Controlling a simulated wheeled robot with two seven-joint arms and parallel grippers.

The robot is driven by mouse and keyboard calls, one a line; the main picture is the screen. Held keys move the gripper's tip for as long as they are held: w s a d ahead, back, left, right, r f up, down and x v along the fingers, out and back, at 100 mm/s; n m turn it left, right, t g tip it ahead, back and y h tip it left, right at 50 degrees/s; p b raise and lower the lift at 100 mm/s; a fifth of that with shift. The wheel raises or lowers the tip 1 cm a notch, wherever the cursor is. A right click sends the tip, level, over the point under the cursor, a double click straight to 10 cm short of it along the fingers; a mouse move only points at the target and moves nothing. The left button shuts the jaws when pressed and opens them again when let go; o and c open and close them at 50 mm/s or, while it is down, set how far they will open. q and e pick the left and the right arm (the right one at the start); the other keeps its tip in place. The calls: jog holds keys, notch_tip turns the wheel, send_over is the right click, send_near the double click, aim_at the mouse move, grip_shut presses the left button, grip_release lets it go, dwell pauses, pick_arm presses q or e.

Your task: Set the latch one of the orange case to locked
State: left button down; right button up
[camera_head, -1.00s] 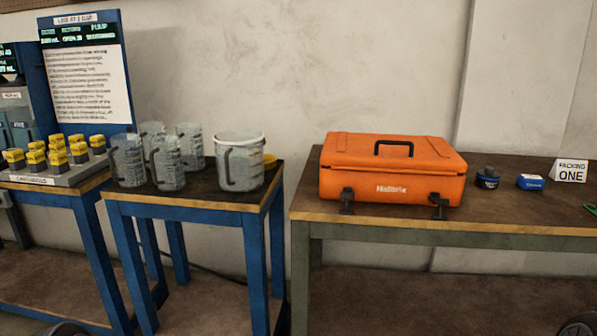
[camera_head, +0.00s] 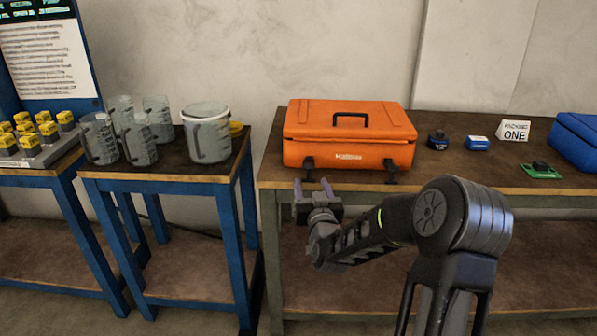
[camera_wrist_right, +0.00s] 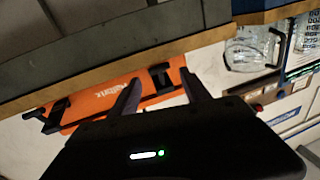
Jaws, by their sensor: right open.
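The orange case (camera_head: 350,135) stands closed on the table, with a black handle on its lid. Two black latches show on its front: a left latch (camera_head: 308,168) and a right latch (camera_head: 391,172). Both hang down at the front; I cannot tell their lock state. My right gripper (camera_head: 313,188) is open and empty, just in front of and below the left latch, apart from the case as far as I can see. In the right wrist view the case (camera_wrist_right: 112,104) appears tilted, with one latch (camera_wrist_right: 160,76) close to the open fingers (camera_wrist_right: 162,95). My left gripper is not in view.
The case's table (camera_head: 268,180) also holds a dark round item (camera_head: 438,140), a small blue box (camera_head: 477,143), a PACKING ONE sign (camera_head: 514,131), a green board (camera_head: 541,171) and a blue case (camera_head: 578,140). Clear pitchers (camera_head: 207,133) stand on the left table.

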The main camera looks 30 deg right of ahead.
aim_at(308, 176)
jog(key=shift+w, duration=0.1)
jog(key=x, duration=0.7)
jog(key=shift+w+d, duration=0.15)
jog(key=shift+w, duration=0.1)
grip_shut()
dwell(0.6)
